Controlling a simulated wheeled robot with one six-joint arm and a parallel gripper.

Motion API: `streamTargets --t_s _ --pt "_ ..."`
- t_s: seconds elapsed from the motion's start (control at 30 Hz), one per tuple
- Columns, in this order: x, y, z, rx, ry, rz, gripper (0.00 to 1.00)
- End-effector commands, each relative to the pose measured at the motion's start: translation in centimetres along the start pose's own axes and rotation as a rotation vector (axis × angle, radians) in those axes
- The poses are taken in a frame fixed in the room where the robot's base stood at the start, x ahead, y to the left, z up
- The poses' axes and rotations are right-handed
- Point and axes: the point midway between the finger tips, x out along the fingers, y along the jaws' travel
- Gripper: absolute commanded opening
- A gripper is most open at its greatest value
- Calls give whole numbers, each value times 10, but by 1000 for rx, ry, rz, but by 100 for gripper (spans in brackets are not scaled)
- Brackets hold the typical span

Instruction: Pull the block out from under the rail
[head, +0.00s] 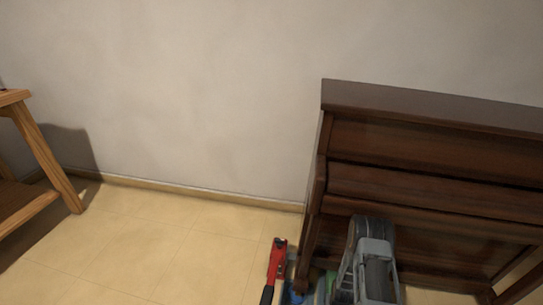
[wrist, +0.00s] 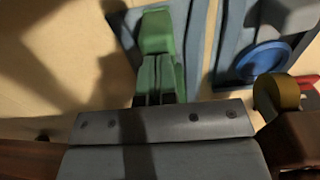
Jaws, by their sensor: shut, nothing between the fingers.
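In the wrist view, my gripper (wrist: 160,78) shows beyond the wide grey plate at the bottom of the picture. Its two narrow fingers lie side by side with no gap, and nothing is held. A green piece (wrist: 157,30) is in line with the fingertips; I cannot tell if they touch. I cannot tell for certain which thing is the block or the rail. In the head view, my arm hangs in front of the piano (head: 420,185), and the fingertips are not clearly seen.
Slate-blue flat pieces and a round blue disc (wrist: 265,62) lie on the floor in the wrist view. A gold cylinder (wrist: 278,95) is at right. A red tool (head: 277,260) lies left of the piano. A wooden table (head: 45,160) stands far left; floor between is clear.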

Motion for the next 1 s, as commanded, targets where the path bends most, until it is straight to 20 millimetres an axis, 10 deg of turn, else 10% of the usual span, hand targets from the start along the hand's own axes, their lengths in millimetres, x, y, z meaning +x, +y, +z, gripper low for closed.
streamTargets --t_s 0.3,1.0 --pt "-1 0 28 1 -5 -1 0" --pt "-32 0 19 1 -1 -1 0"
